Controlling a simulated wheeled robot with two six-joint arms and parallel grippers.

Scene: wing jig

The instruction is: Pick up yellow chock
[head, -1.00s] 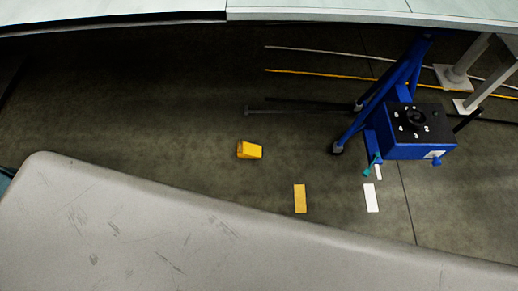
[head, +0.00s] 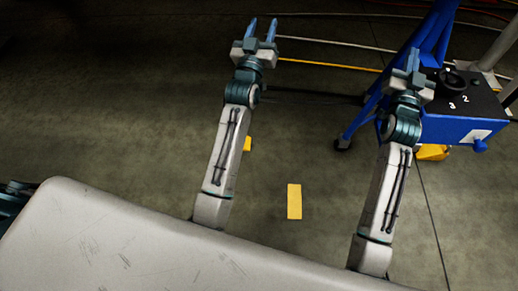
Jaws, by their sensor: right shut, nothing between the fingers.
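A yellow chock (head: 247,144) lies on the floor, mostly hidden behind my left arm, with only a small part showing at the arm's right edge. Another yellow block (head: 433,152) shows partly below the blue box, right of my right arm; I cannot tell its full shape. My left gripper (head: 262,29) is open and empty, above and beyond the first chock in the picture. My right gripper (head: 413,60) is shut and empty, in front of the blue stand.
A blue stand (head: 362,118) with a black-topped blue control box (head: 462,125) is at the right. Cables (head: 330,64) lie along the back floor. A flat yellow floor mark (head: 294,201) lies between my arms. The floor at left is clear.

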